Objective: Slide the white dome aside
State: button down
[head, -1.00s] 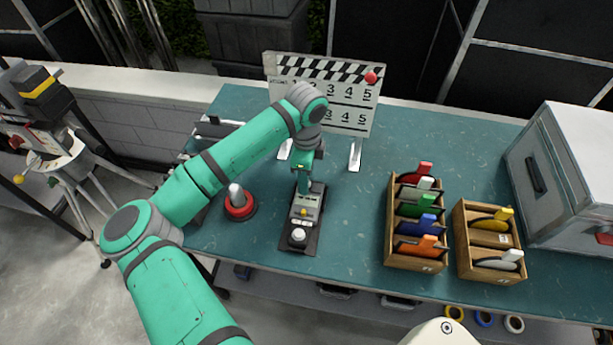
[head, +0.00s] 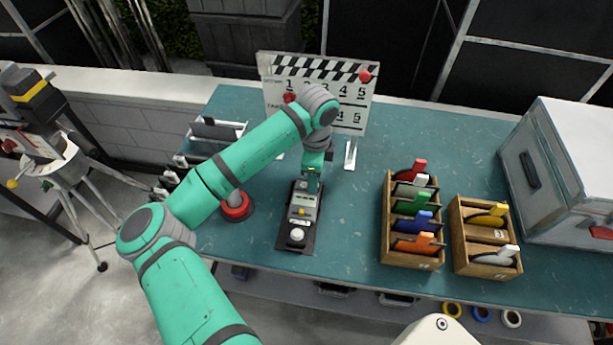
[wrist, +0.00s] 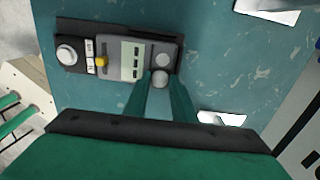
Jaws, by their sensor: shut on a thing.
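A dark control box (head: 283,243) lies on the teal table. It carries a white dome (head: 297,234) at its near end, a yellow knob and a pale label panel. In the wrist view this white dome (wrist: 66,54) is at the box's left end, clear of my fingers. My gripper (head: 313,190) is at the box's far end, by its right edge. In the wrist view my gripper (wrist: 160,82) is shut on a small pale dome-shaped knob (wrist: 160,77). A flat grey disc (wrist: 163,60) lies uncovered just beside that knob. My fingers hide part of the knob.
A clapperboard (head: 340,90) stands behind my arm. A red-based lever (head: 236,208) is left of the box. Wooden holders (head: 412,264) with coloured tabs and a grey case (head: 570,180) are on the right. The table between box and holders is clear.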

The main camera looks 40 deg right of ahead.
jog(key=c, duration=1.5)
grip_release()
jog(key=shift+o, duration=0.2)
jog(key=shift+r, duration=0.1)
notch_tip(320, 180, up, 11)
jog(key=shift+f, duration=0.2)
